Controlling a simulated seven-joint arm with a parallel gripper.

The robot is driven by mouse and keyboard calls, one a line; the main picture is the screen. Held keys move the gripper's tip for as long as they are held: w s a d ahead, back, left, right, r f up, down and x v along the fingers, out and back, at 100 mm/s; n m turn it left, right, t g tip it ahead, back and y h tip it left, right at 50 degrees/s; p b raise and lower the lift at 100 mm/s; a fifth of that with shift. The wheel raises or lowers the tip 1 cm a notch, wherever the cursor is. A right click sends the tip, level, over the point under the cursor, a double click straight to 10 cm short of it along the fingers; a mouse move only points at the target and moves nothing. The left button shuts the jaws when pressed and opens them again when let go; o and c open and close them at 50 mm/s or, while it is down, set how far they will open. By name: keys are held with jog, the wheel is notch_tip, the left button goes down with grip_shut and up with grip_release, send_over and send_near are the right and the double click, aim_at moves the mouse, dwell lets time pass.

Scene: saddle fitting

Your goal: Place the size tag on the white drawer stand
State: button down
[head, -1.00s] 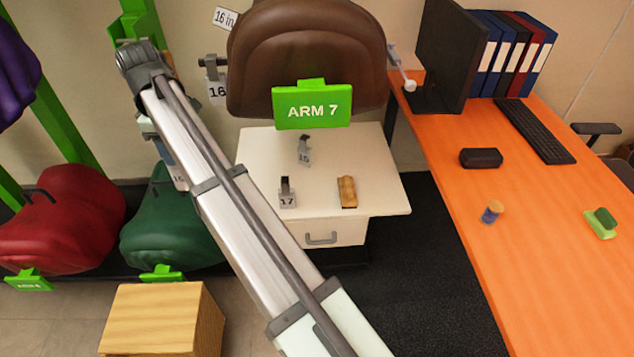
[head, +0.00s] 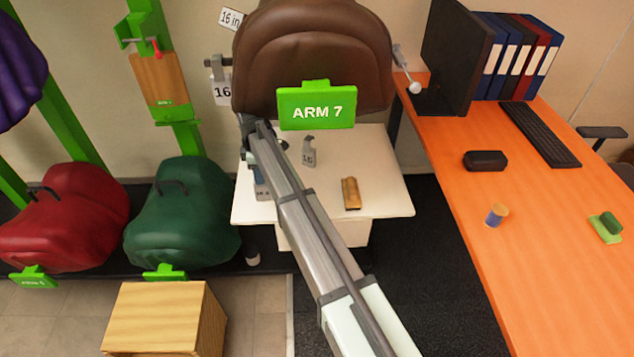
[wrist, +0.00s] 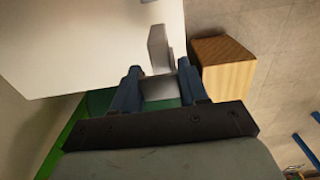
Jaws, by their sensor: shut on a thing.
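The size tag, a small grey piece, is between the blue fingers of my gripper (wrist: 158,70); the tag (wrist: 160,90) shows in the wrist view. In the head view my gripper (head: 261,183) is at the left part of the white drawer stand (head: 385,195), largely hidden by my arm. The wrist view shows the stand's pale top (wrist: 75,40) to the upper left of the fingers. I cannot tell whether the held tag touches the stand. Another grey tag (head: 308,152) stands on the stand's top, towards the back.
A brown wooden-looking piece (head: 351,193) lies on the stand. A green ARM 7 sign (head: 317,106) and brown saddle (head: 310,50) overhang its back. A wooden box (head: 160,315) stands in front left. The orange desk (head: 540,260) is at right. The stand's right front corner is clear.

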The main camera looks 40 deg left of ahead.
jog(key=shift+w+f, duration=0.2)
jog(key=shift+f, duration=2.55)
jog(key=c, duration=0.6)
grip_release()
jog(key=shift+r, duration=2.85)
